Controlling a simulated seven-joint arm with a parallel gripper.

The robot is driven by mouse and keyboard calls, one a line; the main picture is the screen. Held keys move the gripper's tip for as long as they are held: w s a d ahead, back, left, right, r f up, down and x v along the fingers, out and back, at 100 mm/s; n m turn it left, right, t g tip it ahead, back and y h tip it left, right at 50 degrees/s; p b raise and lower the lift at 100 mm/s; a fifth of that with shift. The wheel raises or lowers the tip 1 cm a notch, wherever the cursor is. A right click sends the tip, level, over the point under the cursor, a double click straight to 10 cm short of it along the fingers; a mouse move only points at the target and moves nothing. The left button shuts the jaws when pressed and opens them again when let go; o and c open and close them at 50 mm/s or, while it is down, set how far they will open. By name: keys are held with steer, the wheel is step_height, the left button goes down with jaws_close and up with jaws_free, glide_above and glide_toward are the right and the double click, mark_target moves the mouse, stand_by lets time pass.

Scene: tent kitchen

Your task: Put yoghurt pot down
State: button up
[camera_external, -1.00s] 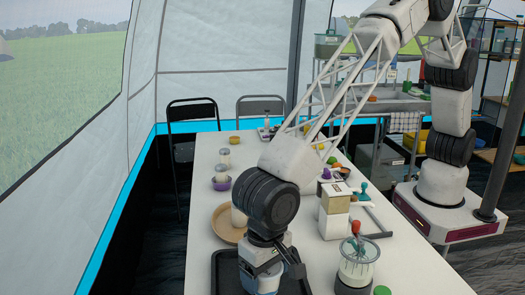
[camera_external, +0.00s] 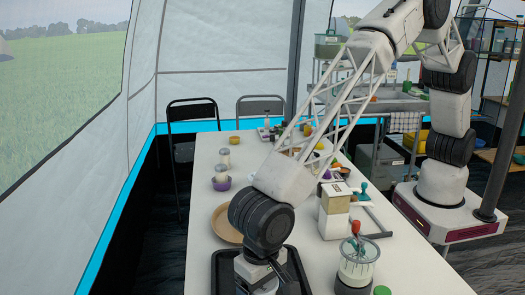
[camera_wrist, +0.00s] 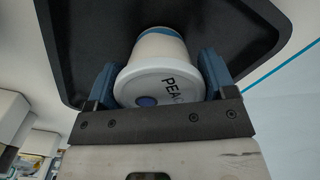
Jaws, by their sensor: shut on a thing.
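The yoghurt pot (camera_wrist: 160,75) is white with a blue band and a lid reading "PEA", partly cut off by my gripper. My gripper (camera_wrist: 160,88) is shut on the pot, with one blue finger on each side of it. In the wrist view the black tray (camera_wrist: 75,50) lies behind the pot. In the external view my gripper (camera_external: 262,285) is over the black tray (camera_external: 300,262) at the near end of the table. The pot is mostly hidden there. I cannot tell whether it touches the tray.
A round tan dish (camera_external: 222,222) lies just beyond the tray. A cream box-shaped container (camera_external: 334,212) and a glass jar with a red-handled tool (camera_external: 356,264) stand to the right. Jars, bowls and small items fill the table farther back.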

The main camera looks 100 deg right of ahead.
steer(key=shift+f, duration=0.15)
steer(key=o, duration=0.9)
steer(key=shift+o, duration=0.2)
step_height(320, 180, up, 12)
steer(key=shift+r, duration=0.15)
stand_by(0.7)
